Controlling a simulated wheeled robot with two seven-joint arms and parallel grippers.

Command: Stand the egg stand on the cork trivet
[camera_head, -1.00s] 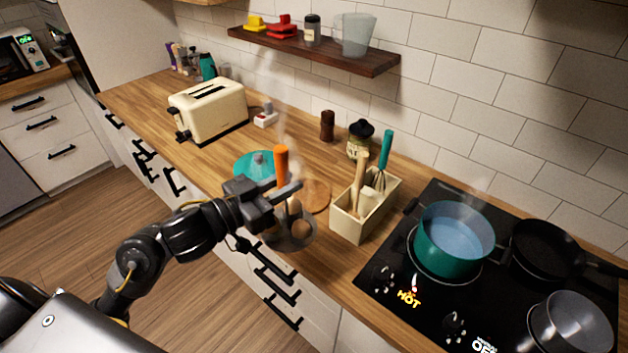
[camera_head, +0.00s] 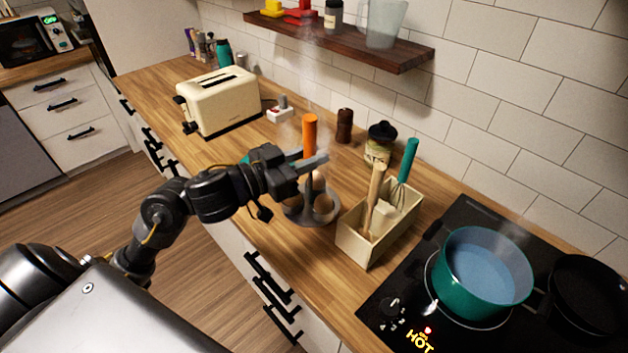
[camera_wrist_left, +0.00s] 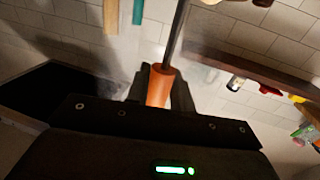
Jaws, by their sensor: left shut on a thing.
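The egg stand is a grey round rack (camera_head: 310,214) with brown eggs and an orange handle (camera_head: 310,127). My left gripper (camera_head: 312,162) is shut on the handle, which sticks up above the fingers. The handle also shows between the fingers in the left wrist view (camera_wrist_left: 159,88), with a dark rod running from it. The stand looks upright near the front of the wooden counter, left of the utensil box. The cork trivet cannot be made out now; the stand and gripper cover its area. I cannot tell whether the stand touches anything below. My right gripper is not in view.
A cream utensil box (camera_head: 365,243) with a whisk and wooden tools stands close right of the stand. A teal lid (camera_head: 260,158) is partly behind my gripper. A toaster (camera_head: 219,100) is farther back left. A hob with a steaming teal pot (camera_head: 482,290) is at right.

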